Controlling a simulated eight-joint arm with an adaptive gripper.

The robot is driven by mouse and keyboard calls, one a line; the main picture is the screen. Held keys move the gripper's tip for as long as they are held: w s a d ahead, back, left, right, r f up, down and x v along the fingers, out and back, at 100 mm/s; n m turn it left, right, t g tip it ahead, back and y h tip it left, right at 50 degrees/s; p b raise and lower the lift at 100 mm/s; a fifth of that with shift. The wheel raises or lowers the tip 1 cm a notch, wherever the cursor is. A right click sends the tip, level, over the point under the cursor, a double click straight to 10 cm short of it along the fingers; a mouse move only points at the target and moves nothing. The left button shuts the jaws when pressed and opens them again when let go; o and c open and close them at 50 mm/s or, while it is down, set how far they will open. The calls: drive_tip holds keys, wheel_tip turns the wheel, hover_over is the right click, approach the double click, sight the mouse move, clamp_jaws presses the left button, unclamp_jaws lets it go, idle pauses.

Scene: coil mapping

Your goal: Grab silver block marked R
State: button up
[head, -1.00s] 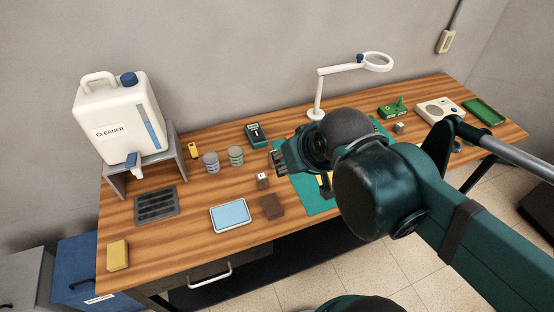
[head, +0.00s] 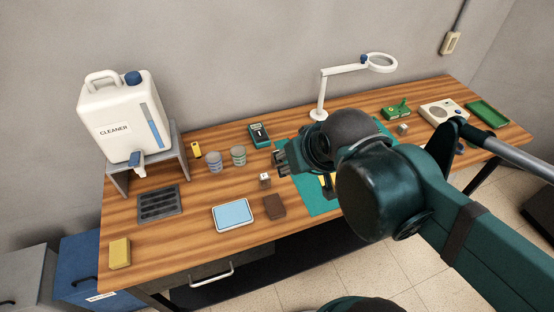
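A small silver block (head: 265,179) with a pale face and a dark mark sits on the wooden table, just left of the teal mat. Another small silver-grey block (head: 403,129) sits at the back right, in front of the green circuit board. The marks are too small to read, so I cannot tell which is R. My gripper (head: 281,161) points left above the mat's left edge, close behind and right of the first block. Its fingers are small and partly dark; I cannot see their gap. My arm hides much of the mat.
A brown block (head: 275,207) and a light-blue tray (head: 232,215) lie in front of the first block. Two jars (head: 238,156) and a dark meter (head: 259,135) stand behind it. A white magnifier lamp (head: 319,95) rises behind my arm.

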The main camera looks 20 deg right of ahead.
drive_tip(key=shift+w, duration=0.1)
drive_tip(key=m+g+h, duration=0.4)
drive_tip(key=m+g, duration=0.2)
drive_tip(key=m, duration=1)
hover_over(274, 153)
drive_tip(key=a, duration=0.2)
wheel_tip(274, 153, down, 20)
drive_tip(key=shift+d+f+m+g, duration=0.15)
drive_tip(key=shift+f+m+g, duration=0.15)
drive_tip(key=shift+f+m, duration=0.15)
drive_tip(key=shift+d+h, duration=0.1)
drive_tip(key=shift+h, duration=0.2)
drive_tip(key=shift+x, duration=1.25)
drive_tip(key=shift+b+x, duration=0.45)
drive_tip(key=shift+x, duration=2.15)
